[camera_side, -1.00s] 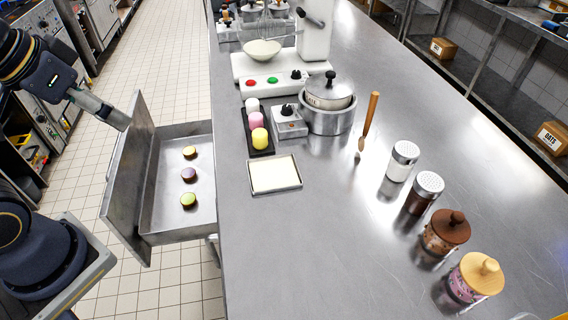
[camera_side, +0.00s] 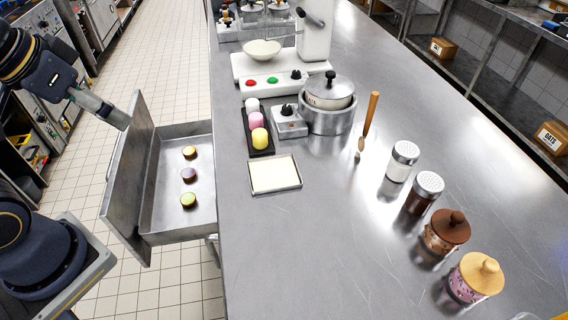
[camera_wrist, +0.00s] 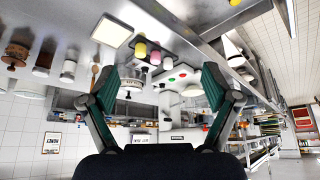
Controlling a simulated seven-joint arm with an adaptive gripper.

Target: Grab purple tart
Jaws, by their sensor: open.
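The purple tart (camera_side: 189,175) lies in the open metal drawer (camera_side: 205,226) at the left of the counter in the side view. It is the middle one of three tarts in a row, between a yellow-topped tart (camera_side: 189,152) and a green-topped tart (camera_side: 188,199). In the wrist view my gripper (camera_wrist: 162,90) is open and empty, its two fingers wide apart. The purple tart cannot be made out in the wrist view. In the side view my arm is left of the drawer, and I cannot make out the fingertips.
The drawer's tall front panel (camera_side: 127,175) stands between my arm and the tarts. On the counter (camera_side: 330,255) are a white square tray (camera_side: 274,174), a dark tray of cylindrical items (camera_side: 262,153), a pot (camera_side: 328,118), a brush (camera_side: 369,122) and several jars.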

